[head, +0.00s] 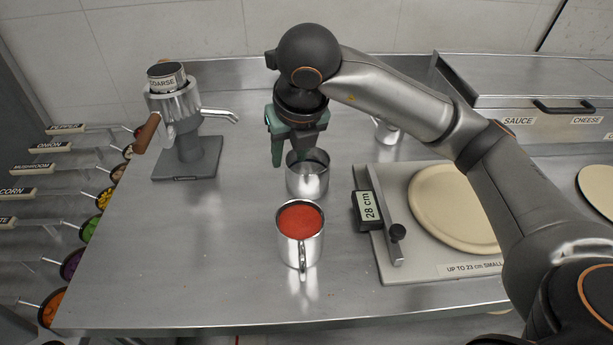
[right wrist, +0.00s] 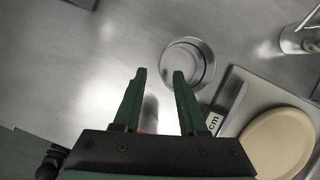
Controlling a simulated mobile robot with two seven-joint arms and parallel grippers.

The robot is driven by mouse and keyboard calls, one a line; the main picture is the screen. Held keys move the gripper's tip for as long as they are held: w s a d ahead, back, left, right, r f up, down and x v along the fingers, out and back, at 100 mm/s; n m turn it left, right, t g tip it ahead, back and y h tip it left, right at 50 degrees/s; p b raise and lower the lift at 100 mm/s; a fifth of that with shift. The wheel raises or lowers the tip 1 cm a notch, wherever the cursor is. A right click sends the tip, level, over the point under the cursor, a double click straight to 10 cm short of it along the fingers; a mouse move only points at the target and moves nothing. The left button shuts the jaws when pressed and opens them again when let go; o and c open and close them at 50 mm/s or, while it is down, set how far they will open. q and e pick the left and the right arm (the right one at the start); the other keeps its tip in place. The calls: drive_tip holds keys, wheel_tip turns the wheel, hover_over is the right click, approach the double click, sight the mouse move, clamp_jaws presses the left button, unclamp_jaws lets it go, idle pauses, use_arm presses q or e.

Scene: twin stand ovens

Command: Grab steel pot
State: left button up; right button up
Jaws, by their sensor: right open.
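An open steel pot (head: 307,182), seemingly empty, stands on the steel counter near the middle in the head view. In the right wrist view the pot (right wrist: 190,62) shows from above, just beyond and to the right of my fingertips. My right gripper (head: 297,148) is open and points down above the pot's back left side. In the right wrist view its two green fingers (right wrist: 159,76) are apart with nothing between them, and the right finger overlaps the pot's near left edge. I cannot tell whether it touches. My left gripper is not in view.
A steel mug of red sauce (head: 300,233) stands just in front of the pot. A grinder (head: 188,130) stands left, a measuring board (head: 430,270) with dough right. Another steel vessel (head: 385,131) is partly behind my arm. The front left counter is clear.

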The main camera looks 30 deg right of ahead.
sight(288, 169)
drive_tip(key=x, duration=0.6)
drive_tip(key=shift+f, duration=0.4)
clamp_jaws()
drive_tip(key=shift+w, duration=0.1)
idle(1.0)
